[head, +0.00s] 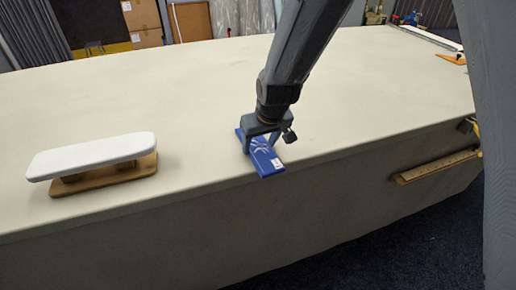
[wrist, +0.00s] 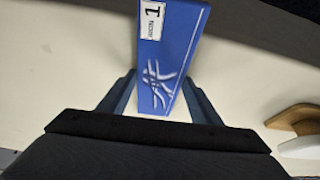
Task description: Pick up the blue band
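The blue band is a flat blue box with white line art and a white label; it shows in the head view (head: 265,160) and the wrist view (wrist: 167,45). In the head view it is at the table's near edge, its label end reaching slightly past the edge. My gripper (head: 261,146) is directly over the box, pointing down, with a finger on each side. In the wrist view my gripper's fingertips (wrist: 160,75) straddle the box very closely. Whether they press on it, and whether the box rests on the table, I cannot tell.
The long cloth table (head: 200,85) is mostly clear. A white padded board on a wooden base (head: 95,157) stands to the left. A wooden ledge (head: 437,166) juts from the table's front side at right. An orange item (head: 452,59) lies at the far right.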

